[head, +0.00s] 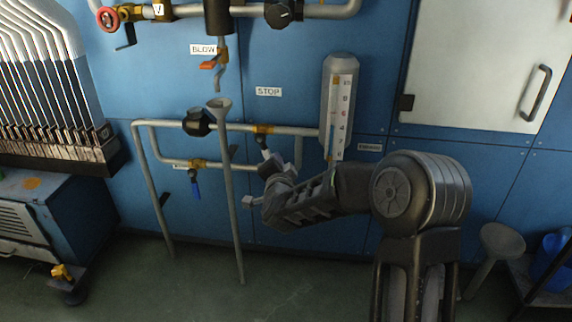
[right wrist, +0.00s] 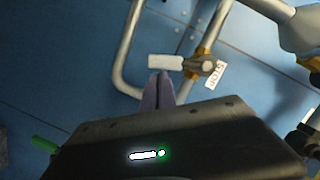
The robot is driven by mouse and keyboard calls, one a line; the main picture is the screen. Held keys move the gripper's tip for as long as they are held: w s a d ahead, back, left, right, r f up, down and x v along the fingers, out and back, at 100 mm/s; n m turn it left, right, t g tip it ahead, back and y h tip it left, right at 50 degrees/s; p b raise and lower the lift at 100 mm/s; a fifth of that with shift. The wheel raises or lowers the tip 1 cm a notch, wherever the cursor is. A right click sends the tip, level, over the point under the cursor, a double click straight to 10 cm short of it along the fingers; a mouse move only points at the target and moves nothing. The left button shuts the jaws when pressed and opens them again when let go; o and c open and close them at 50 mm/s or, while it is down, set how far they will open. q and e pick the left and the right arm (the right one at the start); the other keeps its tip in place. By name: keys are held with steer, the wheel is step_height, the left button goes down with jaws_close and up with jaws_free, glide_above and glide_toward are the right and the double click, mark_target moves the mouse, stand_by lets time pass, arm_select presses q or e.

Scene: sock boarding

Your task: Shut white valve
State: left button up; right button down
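The white valve has a short white lever (head: 265,153) on a brass body (head: 263,129), on the upper pipe below the STOP label. In the right wrist view its white lever (right wrist: 165,62) lies crosswise just beyond my fingertips, with the brass body (right wrist: 203,64) to its right. My right gripper (head: 270,166) is at the lower end of the lever in the head view. In the wrist view its two fingers (right wrist: 158,76) are together with nothing seen between them. The tips are at or very near the lever; contact is unclear. My left gripper is not in view.
A blue-handled valve (head: 196,188) hangs from the lower pipe to the left. A funnel pipe (head: 228,170) stands left of my gripper. A gauge (head: 338,105) is on the right, above my forearm. An orange-handled valve (head: 209,65) is higher up.

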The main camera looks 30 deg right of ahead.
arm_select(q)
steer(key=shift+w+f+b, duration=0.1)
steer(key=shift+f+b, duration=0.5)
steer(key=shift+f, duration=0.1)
arm_select(e)
steer(key=shift+w+a+f, duration=0.55)
steer(key=shift+a+f, duration=0.2)
steer(key=shift+a, duration=0.25)
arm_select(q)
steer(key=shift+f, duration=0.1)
arm_select(e)
steer(key=shift+f, duration=0.1)
